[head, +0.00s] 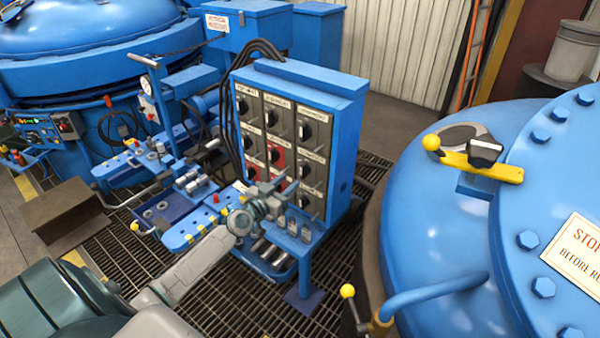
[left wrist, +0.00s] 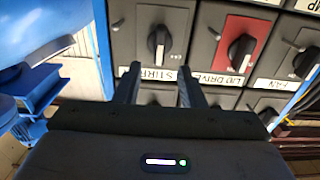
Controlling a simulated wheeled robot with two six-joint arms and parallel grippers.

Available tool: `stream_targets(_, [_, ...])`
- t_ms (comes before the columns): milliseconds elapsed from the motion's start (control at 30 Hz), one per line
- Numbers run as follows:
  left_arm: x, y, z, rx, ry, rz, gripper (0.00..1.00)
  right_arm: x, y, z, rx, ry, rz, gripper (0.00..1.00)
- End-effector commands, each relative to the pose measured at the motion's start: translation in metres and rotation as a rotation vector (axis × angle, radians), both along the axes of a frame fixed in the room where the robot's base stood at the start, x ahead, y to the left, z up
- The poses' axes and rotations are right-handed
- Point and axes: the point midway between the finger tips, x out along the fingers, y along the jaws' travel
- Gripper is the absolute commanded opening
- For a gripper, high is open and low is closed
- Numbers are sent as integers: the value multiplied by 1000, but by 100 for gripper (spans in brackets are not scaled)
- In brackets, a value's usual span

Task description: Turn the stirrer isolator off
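The stirrer isolator (left wrist: 159,42) is a black rotary knob on a grey plate in the left wrist view. Its label, partly hidden by a finger, begins with "STIRR". The knob's grip stands roughly upright in that view. My left gripper (left wrist: 160,88) is open and empty, its two fingers apart and pointing at the panel, with the knob beyond the gap between them. I see no contact with the knob. In the head view my left gripper (head: 276,188) is in front of the lower part of the blue switch cabinet (head: 345,150). My right gripper is not in view.
A red-plated lid drive switch (left wrist: 240,52) is beside the stirrer switch, with several other grey-plated switches close around. A blue bench with tools (head: 178,240) stands before the cabinet. A large blue vessel (head: 430,220) is at right. Grating (head: 340,265) covers the floor.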

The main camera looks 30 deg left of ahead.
Motion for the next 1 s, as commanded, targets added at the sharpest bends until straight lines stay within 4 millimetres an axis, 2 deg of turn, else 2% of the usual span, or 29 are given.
stream_targets(100, [23, -2, 1, -4, -3, 1, 36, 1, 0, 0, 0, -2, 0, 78])
stream_targets(300, [50, -4, 1, -2, -1, 0, 36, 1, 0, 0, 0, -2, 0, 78])
stream_targets(500, [62, -5, 1, 1, 0, -1, 36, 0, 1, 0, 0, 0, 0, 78])
stream_targets(767, [63, -5, 1, 1, 0, -1, 36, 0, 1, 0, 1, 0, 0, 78])
stream_targets(800, [63, -5, 1, 1, 0, -1, 34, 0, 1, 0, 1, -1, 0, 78])
stream_targets(967, [63, -5, 1, 1, 0, -1, 3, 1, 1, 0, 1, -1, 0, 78])
stream_targets(1000, [63, -5, 1, 1, 0, -1, 0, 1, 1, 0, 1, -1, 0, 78])
